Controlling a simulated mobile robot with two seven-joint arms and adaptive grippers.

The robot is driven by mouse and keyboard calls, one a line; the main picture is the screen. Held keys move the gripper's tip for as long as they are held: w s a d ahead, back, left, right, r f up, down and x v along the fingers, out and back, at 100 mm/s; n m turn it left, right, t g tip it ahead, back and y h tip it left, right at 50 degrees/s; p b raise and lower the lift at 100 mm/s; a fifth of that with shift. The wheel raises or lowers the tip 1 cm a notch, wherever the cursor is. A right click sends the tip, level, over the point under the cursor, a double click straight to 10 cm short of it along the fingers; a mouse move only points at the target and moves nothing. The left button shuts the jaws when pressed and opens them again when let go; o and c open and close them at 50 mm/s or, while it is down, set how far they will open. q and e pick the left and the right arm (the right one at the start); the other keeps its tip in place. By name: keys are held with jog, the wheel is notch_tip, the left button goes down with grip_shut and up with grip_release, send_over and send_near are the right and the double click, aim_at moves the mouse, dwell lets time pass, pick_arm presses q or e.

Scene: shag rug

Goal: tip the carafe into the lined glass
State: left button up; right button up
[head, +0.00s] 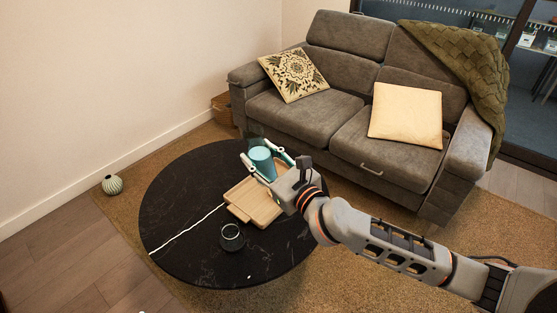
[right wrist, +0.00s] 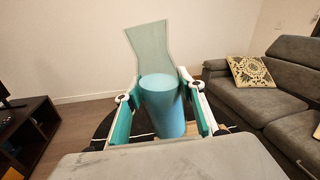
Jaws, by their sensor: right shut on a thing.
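The carafe (right wrist: 167,40) is clear, greenish glass with a flared neck and a solid teal fill in its lower part. It stands about upright between the fingers of my right gripper (head: 265,163), which is shut on it. In the right wrist view, the fingers of this gripper (right wrist: 160,110) flank the teal body. In the head view, the carafe (head: 262,160) is over the far part of the table, and the gripper partly hides its base. My left gripper is not in view.
A wooden tray (head: 247,201) lies on the round black table (head: 180,215), between carafe and glass. The table's left side is clear. A grey sofa (head: 335,115) with cushions stands behind. A ribbed vase (head: 112,185) is on the floor at left.

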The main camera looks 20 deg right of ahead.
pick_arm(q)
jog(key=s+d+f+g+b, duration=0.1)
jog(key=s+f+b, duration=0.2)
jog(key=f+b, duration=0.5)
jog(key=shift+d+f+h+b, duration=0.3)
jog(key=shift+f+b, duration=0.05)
pick_arm(e)
jog(key=w+a+f+n+y, duration=0.1)
jog(key=w+a+f, duration=0.1)
jog(key=f, duration=0.5)
jog(key=w+a+f+n+g+y, duration=0.1)
jog(key=w+a+f, duration=0.1)
jog(key=f, duration=0.5)
jog(key=w+a+f+n+g+y, duration=0.1)
jog(key=w+a+f, duration=0.1)
jog(key=w+f, duration=0.2)
notch_tip(320, 180, down, 3)
jog(key=shift+w+a+f+y, duration=0.15)
jog(key=shift+w+a+y, duration=0.15)
jog(key=shift+a+y, duration=0.1)
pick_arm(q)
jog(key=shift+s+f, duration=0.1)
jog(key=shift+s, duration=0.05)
pick_arm(e)
jog(key=shift+f, duration=0.1)
